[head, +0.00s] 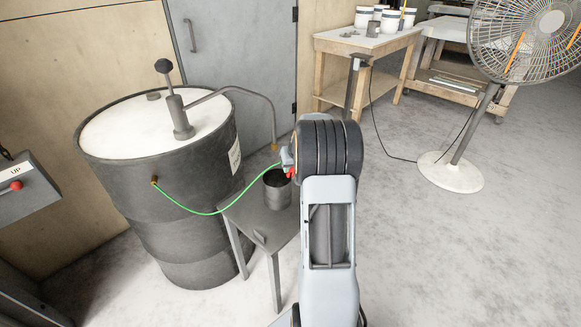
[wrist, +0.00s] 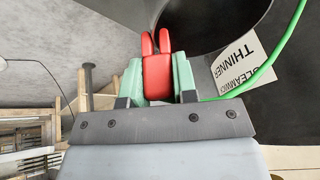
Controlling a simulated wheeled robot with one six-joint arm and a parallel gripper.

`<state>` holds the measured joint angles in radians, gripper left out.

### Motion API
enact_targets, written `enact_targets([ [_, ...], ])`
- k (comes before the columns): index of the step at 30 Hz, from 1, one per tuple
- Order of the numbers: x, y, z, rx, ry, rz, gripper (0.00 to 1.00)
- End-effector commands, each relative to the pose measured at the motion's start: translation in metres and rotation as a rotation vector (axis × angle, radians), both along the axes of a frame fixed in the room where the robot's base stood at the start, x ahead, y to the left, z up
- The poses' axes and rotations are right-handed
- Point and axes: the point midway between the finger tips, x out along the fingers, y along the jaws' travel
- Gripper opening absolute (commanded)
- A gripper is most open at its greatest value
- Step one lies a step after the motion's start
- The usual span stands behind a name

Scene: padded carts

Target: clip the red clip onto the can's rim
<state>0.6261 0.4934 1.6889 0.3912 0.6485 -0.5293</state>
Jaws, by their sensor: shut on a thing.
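The red clip (wrist: 157,76) is held between the pale green fingertips of my gripper (wrist: 158,83) in the wrist view, its two prongs pointing away from me. In the head view, only a bit of the clip (head: 289,172) shows beside my gripper (head: 288,158). The grey can (head: 277,192) stands upright, open at the top, on a small grey stand, just below the clip. My wrist partly covers this spot. I cannot tell whether the prongs touch the rim. A green wire (head: 205,213) runs from the drum to the clip; it also shows in the wrist view (wrist: 285,50).
A large dark drum (head: 180,235) with a hand pump (head: 180,115) and curved spout stands left of the can. A workbench (head: 365,45) and a fan (head: 452,170) stand farther right, with open floor between.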

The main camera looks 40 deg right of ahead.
Motion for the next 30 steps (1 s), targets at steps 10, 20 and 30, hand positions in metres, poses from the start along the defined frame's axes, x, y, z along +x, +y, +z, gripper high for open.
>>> enact_targets([
  [10, 0.000, 0.000, -0.005, 0.000, 0.000, 0.000, 0.03],
  [20, 0.000, 0.000, -0.011, 0.000, 0.001, 0.000, 0.03],
  [30, -0.001, 0.001, -0.013, 0.003, 0.004, 0.001, 0.03],
])
